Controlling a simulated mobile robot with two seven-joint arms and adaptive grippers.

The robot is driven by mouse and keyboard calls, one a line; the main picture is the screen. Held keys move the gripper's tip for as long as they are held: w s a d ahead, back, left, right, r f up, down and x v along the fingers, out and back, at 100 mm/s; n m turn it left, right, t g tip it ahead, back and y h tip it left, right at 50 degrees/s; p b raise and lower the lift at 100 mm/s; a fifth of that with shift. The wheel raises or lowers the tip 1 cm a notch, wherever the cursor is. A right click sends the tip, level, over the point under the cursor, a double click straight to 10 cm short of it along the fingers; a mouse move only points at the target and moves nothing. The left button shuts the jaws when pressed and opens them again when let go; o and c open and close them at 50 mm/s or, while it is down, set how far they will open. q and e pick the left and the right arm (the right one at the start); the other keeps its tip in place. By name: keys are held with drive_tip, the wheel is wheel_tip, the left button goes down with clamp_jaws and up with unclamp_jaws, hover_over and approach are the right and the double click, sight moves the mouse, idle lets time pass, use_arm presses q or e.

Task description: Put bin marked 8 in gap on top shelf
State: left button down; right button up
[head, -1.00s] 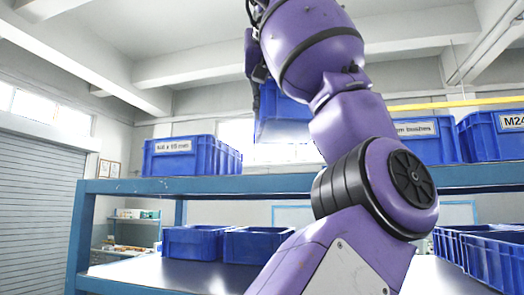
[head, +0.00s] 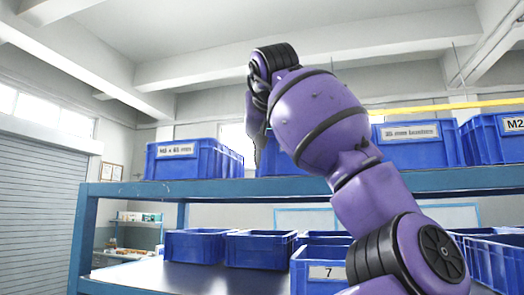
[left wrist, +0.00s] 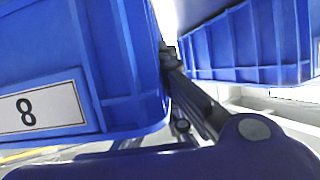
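Bin marked 8 (left wrist: 125,55) is a blue crate whose white label with an 8 faces the left wrist camera. In the head view its blue front (head: 283,162) shows low behind my arm, in the gap on the top shelf (head: 240,187), about level with its neighbours. My left gripper (head: 257,128) is at its left side; a dark finger (left wrist: 190,95) lies along its side wall, between it and the neighbouring bin. The gripper appears shut on the bin wall; the other finger is hidden. Whether the bin rests on the shelf is hidden. My right gripper is out of view.
On the top shelf a blue bin marked M6 x 45 mm (head: 190,160) stands left of the gap; a bushes bin (head: 418,148) and an M2-marked bin (head: 492,140) stand right.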

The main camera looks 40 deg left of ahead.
use_arm(q)
drive_tip(key=shift+s, duration=0.1)
drive_tip(key=c, duration=2)
unclamp_jaws()
drive_tip(key=shift+f, duration=0.15)
drive_tip(key=shift+r, duration=0.25)
drive_tip(key=v, duration=1.1)
drive_tip(key=shift+s+d+r, duration=0.15)
drive_tip(key=shift+d+r, duration=0.05)
drive_tip(key=shift+d, duration=0.15)
drive_tip(key=shift+f, duration=0.1)
